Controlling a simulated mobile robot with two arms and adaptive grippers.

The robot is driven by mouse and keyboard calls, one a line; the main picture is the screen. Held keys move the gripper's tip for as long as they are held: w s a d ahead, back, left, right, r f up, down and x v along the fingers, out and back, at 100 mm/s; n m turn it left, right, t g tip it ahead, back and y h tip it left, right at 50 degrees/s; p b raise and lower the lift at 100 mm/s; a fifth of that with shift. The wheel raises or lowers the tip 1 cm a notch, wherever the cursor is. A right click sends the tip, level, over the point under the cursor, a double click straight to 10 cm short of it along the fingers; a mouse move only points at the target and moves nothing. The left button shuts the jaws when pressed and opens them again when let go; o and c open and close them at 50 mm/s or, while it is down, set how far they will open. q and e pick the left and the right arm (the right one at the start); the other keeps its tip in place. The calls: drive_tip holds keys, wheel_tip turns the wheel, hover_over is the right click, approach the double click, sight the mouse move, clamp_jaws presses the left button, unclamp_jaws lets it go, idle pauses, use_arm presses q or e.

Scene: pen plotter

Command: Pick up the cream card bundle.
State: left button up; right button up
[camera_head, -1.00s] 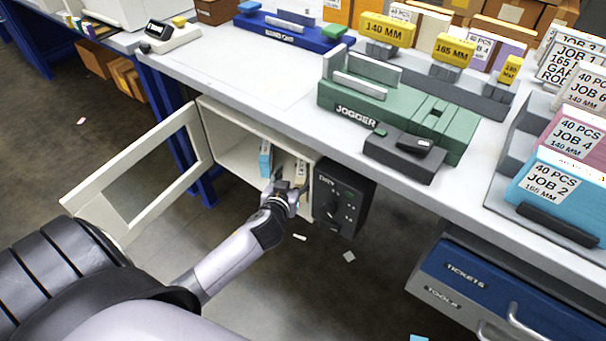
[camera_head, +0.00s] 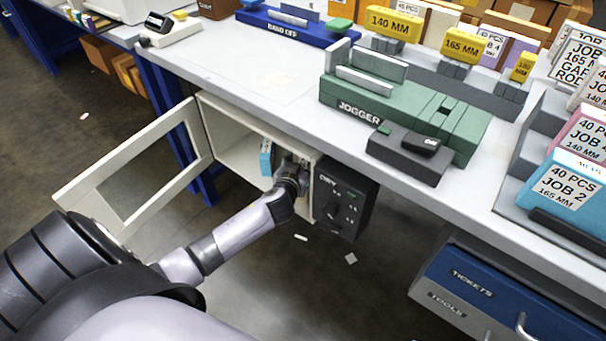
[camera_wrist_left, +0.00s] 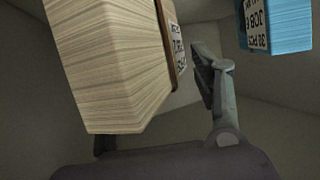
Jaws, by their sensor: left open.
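The cream card bundle (camera_wrist_left: 110,70) is large and close in the left wrist view, a thick stack with a printed label on its right side. It is inside the open cabinet under the bench. In the head view my left gripper (camera_head: 291,172) reaches into this cabinet and mostly hides the bundle. In the wrist view its right finger stands apart from the bundle's labelled side. The other finger is mostly hidden behind the bundle's lower left. The jaws are open; I cannot tell whether they touch it. My right gripper is not in view.
A blue card bundle (camera_head: 266,160) stands left of the gripper inside the cabinet, also in the wrist view (camera_wrist_left: 278,25). The cabinet door (camera_head: 130,170) hangs open to the left. A dark control box (camera_head: 343,198) adjoins the cabinet on the right. The bench top (camera_head: 235,75) lies above.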

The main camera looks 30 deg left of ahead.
use_arm(q)
clamp_jaws()
idle(0.8)
